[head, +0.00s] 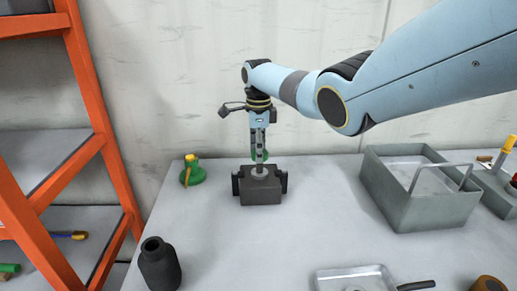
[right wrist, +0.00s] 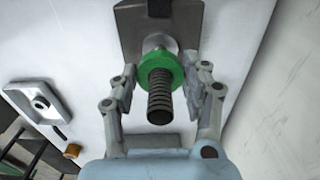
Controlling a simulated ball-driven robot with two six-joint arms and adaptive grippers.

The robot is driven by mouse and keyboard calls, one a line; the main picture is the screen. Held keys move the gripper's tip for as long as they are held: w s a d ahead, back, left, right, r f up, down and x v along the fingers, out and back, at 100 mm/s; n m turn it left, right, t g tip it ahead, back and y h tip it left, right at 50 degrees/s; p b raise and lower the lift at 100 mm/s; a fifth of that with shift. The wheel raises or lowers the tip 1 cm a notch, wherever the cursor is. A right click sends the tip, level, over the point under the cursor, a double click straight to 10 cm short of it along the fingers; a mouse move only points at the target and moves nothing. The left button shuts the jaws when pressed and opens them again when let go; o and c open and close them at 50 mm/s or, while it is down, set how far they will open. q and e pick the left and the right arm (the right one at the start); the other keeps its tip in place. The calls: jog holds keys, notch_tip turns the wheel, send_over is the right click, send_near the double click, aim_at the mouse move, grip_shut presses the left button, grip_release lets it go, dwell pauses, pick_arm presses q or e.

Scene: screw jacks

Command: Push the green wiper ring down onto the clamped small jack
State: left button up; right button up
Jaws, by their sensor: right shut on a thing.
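The small jack stands upright in the dark vise (head: 260,188), its pale metal top (head: 260,171) showing above the block. In the right wrist view, its dark threaded screw (right wrist: 160,105) passes through the green wiper ring (right wrist: 160,70). The ring sits around the screw near the pale jack body (right wrist: 158,43); whether it touches the body I cannot tell. My right gripper (right wrist: 162,82) is shut on the ring, with a finger on either side. My left gripper is not in view.
A green jack with a yellow top (head: 193,173) stands left of the vise. A black bottle-like part (head: 159,265) is at the front left. A grey handled crate (head: 430,217) is on the right, and a shallow metal tray (head: 350,273) is at the front. The table between is clear.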

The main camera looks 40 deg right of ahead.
jog(key=shift+f+b, duration=0.6)
jog(key=shift+f, duration=0.4)
jog(key=shift+f, duration=0.15)
